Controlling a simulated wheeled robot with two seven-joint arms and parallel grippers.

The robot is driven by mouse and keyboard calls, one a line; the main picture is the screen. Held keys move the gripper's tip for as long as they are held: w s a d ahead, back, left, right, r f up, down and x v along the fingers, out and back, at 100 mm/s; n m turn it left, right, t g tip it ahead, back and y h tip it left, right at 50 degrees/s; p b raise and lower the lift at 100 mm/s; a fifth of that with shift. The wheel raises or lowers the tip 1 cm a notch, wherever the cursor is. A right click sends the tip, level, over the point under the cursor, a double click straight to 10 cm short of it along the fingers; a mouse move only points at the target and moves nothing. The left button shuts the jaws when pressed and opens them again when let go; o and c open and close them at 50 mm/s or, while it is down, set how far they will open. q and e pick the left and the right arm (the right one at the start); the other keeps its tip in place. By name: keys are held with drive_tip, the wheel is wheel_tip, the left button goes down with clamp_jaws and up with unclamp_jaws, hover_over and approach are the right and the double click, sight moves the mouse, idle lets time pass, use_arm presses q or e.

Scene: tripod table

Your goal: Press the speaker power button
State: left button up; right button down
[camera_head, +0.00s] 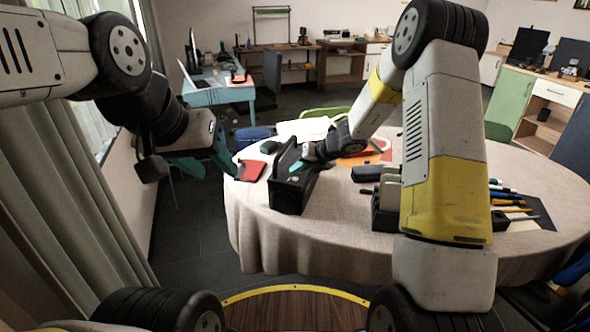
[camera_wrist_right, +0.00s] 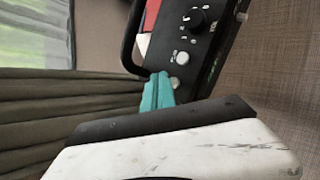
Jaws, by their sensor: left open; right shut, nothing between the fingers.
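The speaker (camera_head: 289,192) is a dark box with a raised handle, standing near the left front edge of the round table. In the right wrist view its black panel (camera_wrist_right: 208,48) shows a round knob, a pale button (camera_wrist_right: 183,58) and a small round pale button (camera_wrist_right: 175,84) below it. My right gripper (camera_head: 297,167) is shut and empty, with its teal tips at the speaker's top. In the wrist view the tips (camera_wrist_right: 160,78) are right beside the lower round button; I cannot tell whether they touch it. My left gripper (camera_head: 215,160) is open and empty, left of the table.
A red booklet (camera_head: 250,170) lies left of the speaker. A dark holder (camera_head: 384,212) stands to the right, partly hidden by my right arm. Pens (camera_head: 508,200) lie on a dark mat further right. The cloth-covered table (camera_head: 335,235) is bare in front between speaker and holder.

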sight(297, 179)
drive_tip(key=shift+f, duration=0.1)
idle(0.4)
drive_tip(key=shift+f, duration=0.3)
drive_tip(key=shift+f, duration=0.4)
idle(0.5)
idle(0.4)
drive_tip(key=shift+r, duration=0.8)
drive_tip(key=shift+r, duration=0.1)
drive_tip(key=shift+r, duration=2.4)
